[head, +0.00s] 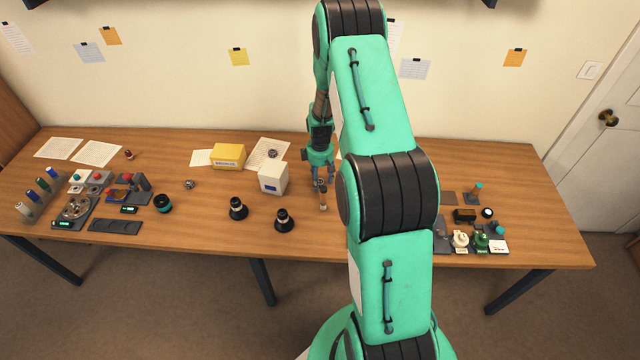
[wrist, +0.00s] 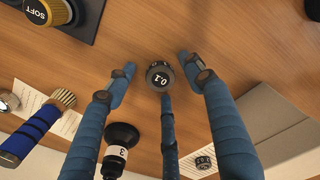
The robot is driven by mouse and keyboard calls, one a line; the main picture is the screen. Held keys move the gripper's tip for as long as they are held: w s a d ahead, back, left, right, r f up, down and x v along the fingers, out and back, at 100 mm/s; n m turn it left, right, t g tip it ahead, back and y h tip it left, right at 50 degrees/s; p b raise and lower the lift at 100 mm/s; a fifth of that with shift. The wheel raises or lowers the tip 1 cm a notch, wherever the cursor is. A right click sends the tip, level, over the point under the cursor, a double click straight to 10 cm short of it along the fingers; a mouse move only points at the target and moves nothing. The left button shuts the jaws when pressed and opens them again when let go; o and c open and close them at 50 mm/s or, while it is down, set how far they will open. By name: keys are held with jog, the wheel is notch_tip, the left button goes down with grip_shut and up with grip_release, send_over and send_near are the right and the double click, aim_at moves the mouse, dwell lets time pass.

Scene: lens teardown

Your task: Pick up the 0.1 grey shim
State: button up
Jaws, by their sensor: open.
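The 0.1 grey shim is a small dark grey round piece (wrist: 159,76) with "0.1" in white on a black face. In the wrist view it lies on the wood, between the tips of my gripper (wrist: 156,72). My gripper's blue fingers are spread open, left and right of the shim, with a third finger below it in the picture. I cannot tell how far above the shim the tips are, or whether any touches it. In the head view my gripper (head: 321,184) points down over the table's middle; I cannot make out this shim there.
In the wrist view, a black piece marked "3" (wrist: 121,139), a blue-handled tool (wrist: 32,132) and a gold "SOFT" knob (wrist: 45,11) are nearby. Another dark round piece (wrist: 204,160) lies lower right. In the head view, a white box (head: 272,178) stands left of my gripper.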

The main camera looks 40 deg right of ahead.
aim_at(320, 181)
jog(key=c, duration=1.3)
jog(key=shift+o, duration=0.2)
notch_tip(320, 181, up, 10)
jog(key=shift+p, duration=0.4)
